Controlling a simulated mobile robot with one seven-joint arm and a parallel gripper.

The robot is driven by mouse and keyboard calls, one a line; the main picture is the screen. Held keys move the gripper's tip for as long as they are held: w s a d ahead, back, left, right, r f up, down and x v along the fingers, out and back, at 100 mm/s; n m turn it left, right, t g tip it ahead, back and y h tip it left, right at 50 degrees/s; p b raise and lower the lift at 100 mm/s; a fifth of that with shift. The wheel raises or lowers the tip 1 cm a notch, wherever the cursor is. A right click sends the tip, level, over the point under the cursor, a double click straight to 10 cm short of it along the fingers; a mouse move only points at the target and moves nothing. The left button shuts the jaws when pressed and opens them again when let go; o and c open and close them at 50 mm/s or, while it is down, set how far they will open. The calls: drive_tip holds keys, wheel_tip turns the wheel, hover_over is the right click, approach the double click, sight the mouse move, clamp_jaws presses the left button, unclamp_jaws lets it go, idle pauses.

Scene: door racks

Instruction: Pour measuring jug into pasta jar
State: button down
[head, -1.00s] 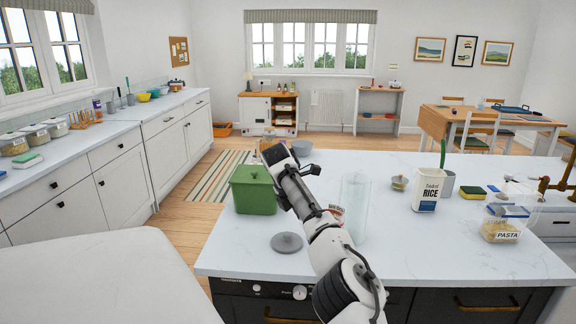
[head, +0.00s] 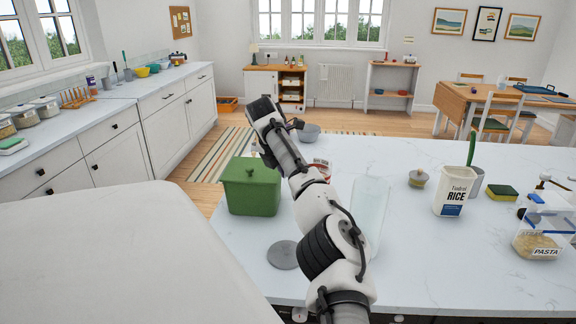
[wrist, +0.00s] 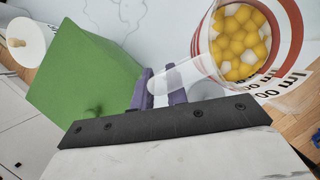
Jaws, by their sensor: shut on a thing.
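The measuring jug (wrist: 241,42), clear with red bands and printed ml marks, fills the upper right of the wrist view. Yellow and whitish balls lie inside it. My gripper (wrist: 160,88) has purple fingers shut on its handle. In the head view, my gripper (head: 292,124) is beyond the green bin, and my arm hides most of the jug; a red and white patch shows beside the arm. The pasta jar (head: 540,245), clear with a PASTA label and pale pasta low inside, stands at the right of the counter, well away from my gripper.
A green lidded bin (head: 250,190) and grey disc (head: 283,254) are left of my arm. A tall clear vessel (head: 370,215) is close on its right. A rice container (head: 455,192), small pot (head: 418,178) and sponge (head: 502,192) stand towards the jar.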

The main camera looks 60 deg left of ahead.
drive_tip(key=w+d+r+m+g+y+b, duration=0.1)
drive_tip(key=w+d+r+g+y+b, duration=0.1)
drive_tip(key=d+r+y, duration=0.3)
drive_tip(key=w+d+r+m+g+y+b, duration=0.2)
drive_tip(key=d+r+y, duration=0.4)
drive_tip(key=r, duration=0.5)
drive_tip(key=shift+w+r+g+y+b, duration=0.2)
drive_tip(key=shift+w+g+y+b, duration=0.3)
drive_tip(key=shift+w+y, duration=0.2)
drive_tip(key=shift+d, duration=0.15)
drive_tip(key=shift+w+d+r+m, duration=0.1)
drive_tip(key=shift+w+d+m, duration=0.1)
drive_tip(key=shift+m, duration=0.2)
drive_tip(key=shift+w+d+r+m+y+b, duration=0.3)
drive_tip(key=shift+d+r+y+b, duration=0.25)
drive_tip(key=shift+d+y, duration=0.25)
drive_tip(key=shift+w+d+r+m+y+b, duration=0.2)
drive_tip(key=shift+w+d+r+y+b, duration=0.2)
drive_tip(key=shift+d+r+y+b, duration=0.25)
idle(0.5)
drive_tip(key=shift+w+d+r+m+y+b, duration=0.1)
drive_tip(key=shift+w+d+m+y+b, duration=0.2)
drive_tip(key=shift+d+y, duration=0.2)
drive_tip(key=shift+w+d+r+m+y+b, duration=0.1)
drive_tip(key=shift+w+d+y+b, duration=0.05)
drive_tip(key=shift+d+y+b, duration=0.25)
idle(0.4)
